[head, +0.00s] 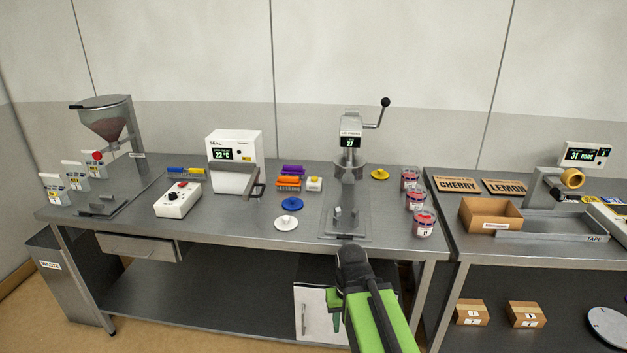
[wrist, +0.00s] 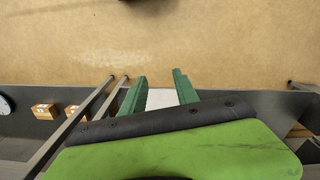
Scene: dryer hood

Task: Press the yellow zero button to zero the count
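A small white box with a yellow top (head: 314,184), which looks like the zero button, sits on the steel bench right of the orange and purple blocks. A lever press (head: 350,142) stands just right of it, with a lit counter that seems to read 27. My gripper (head: 335,310) is low in front of the bench edge, well apart from the button. In the wrist view my gripper (wrist: 160,84) has its two green fingers spread with nothing between them. The button is not in the wrist view.
Coloured discs (head: 292,203) lie left of the press, a yellow disc (head: 380,174) right of it. Filled jars (head: 424,223) line the bench's right end. A sealing machine (head: 235,150) and a white control box (head: 177,199) stand left. The bench front (head: 240,245) is fairly clear.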

